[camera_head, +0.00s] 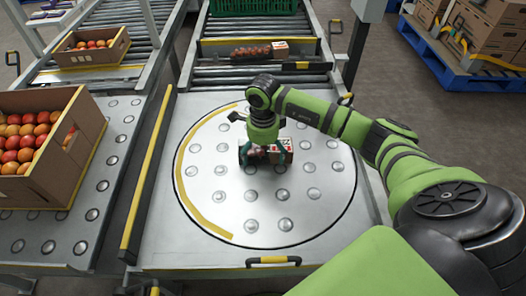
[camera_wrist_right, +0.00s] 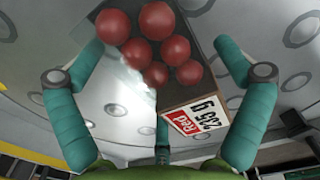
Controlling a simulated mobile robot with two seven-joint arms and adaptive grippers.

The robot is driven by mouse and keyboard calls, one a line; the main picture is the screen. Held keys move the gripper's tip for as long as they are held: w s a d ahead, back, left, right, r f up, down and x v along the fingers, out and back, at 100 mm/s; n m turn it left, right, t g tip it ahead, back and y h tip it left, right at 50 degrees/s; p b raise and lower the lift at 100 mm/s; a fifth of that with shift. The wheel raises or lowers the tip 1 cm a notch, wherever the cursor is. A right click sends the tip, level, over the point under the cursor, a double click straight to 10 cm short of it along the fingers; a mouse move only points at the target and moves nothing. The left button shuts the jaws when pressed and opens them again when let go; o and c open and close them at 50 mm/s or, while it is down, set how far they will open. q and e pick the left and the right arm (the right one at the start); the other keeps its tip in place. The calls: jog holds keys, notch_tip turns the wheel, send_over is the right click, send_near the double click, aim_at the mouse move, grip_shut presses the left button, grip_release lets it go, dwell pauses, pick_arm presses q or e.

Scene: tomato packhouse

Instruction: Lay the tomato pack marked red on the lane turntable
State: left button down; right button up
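The tomato pack (camera_head: 275,158), a dark tray of red tomatoes with white end labels, is at the middle of the round turntable (camera_head: 225,205). In the wrist view the label on the pack (camera_wrist_right: 195,115) reads "Red" and "235g". My right gripper (camera_head: 264,155) points down over the pack. Its teal fingers (camera_wrist_right: 160,45) are on both sides of it, the tips close to its edges. I cannot tell whether they press on it or whether the pack rests fully on the turntable. My left gripper is not in view.
A cardboard box of tomatoes (camera_head: 75,165) stands on the left ball table, with another box (camera_head: 120,45) behind it. A second tomato pack (camera_head: 252,51) lies on the lane behind the turntable, near a green crate (camera_head: 240,7). A yellow rail (camera_head: 147,175) borders the turntable's left side.

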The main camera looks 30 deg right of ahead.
notch_tip(320, 180, up, 12)
dwell(0.6)
dwell(0.5)
